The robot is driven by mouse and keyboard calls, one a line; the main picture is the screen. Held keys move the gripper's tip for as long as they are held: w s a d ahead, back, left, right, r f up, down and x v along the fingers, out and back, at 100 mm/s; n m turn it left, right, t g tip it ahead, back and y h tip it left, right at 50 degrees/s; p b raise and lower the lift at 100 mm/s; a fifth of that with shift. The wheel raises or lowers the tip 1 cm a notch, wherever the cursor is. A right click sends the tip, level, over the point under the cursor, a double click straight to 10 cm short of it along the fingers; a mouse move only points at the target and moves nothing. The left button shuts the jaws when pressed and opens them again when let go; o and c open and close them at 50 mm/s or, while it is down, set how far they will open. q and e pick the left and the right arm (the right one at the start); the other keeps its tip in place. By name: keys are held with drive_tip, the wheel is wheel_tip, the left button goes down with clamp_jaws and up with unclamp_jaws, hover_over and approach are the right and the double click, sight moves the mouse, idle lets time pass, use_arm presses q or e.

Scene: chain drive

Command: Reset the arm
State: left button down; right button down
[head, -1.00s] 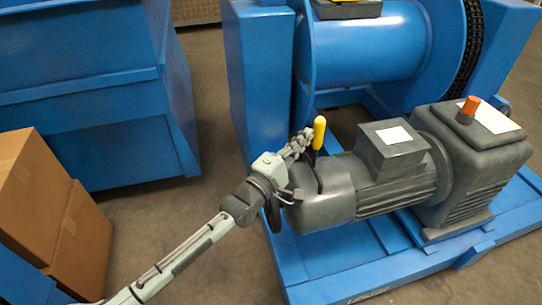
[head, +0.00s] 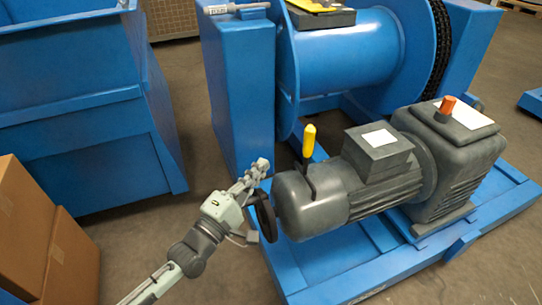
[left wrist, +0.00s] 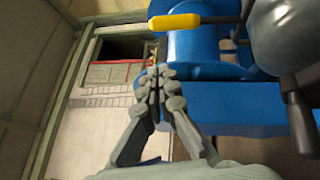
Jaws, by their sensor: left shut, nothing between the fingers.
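My left gripper (head: 256,172) is shut and empty in the head view, just left of the motor's rear end. Its closed fingers also show in the left wrist view (left wrist: 155,88). The grey motor (head: 335,190) lies on the blue frame, with a yellow-handled lever (head: 309,141) standing upright at its rear. The yellow handle also shows in the left wrist view (left wrist: 175,22). A dark handwheel (head: 265,216) at the motor's rear end is partly hidden by my gripper. My right gripper is in neither view.
The blue drum (head: 345,52) and its blue post (head: 241,100) stand behind the motor, with a chain (head: 440,50) at the right. A blue bin (head: 80,120) and cardboard boxes (head: 25,230) stand at left. The floor (head: 150,235) between the boxes and frame is clear.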

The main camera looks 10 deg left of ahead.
use_arm(q)
drive_tip(key=shift+s+a, duration=0.3)
drive_tip(key=shift+s, duration=0.35)
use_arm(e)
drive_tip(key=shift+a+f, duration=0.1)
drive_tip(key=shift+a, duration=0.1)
